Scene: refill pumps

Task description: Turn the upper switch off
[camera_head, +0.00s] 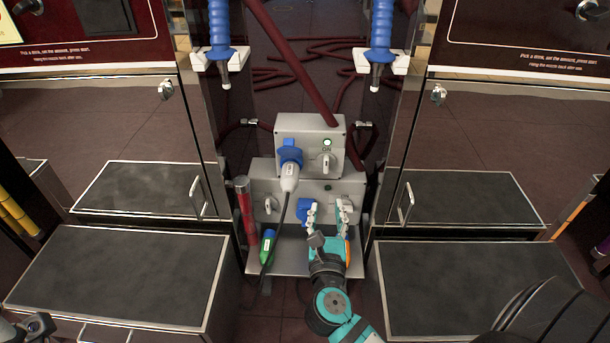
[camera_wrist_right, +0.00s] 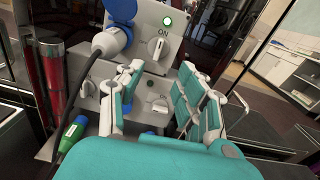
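The upper switch (camera_head: 326,163) is a light knob on the front of the upper grey box (camera_head: 311,130). A lit green lamp (camera_head: 327,143) sits just above it. The same upper switch shows in the right wrist view (camera_wrist_right: 157,48), with its knob upright and "ON" marked on it. My right gripper (camera_head: 327,212) is open and empty in front of the lower grey box (camera_head: 318,187), below the upper switch and apart from it. In the right wrist view its fingers (camera_wrist_right: 160,95) stand spread on either side of a lower knob (camera_wrist_right: 159,104).
Blue nozzles (camera_head: 380,28) hang above. Dark steps (camera_head: 478,280) flank the boxes.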

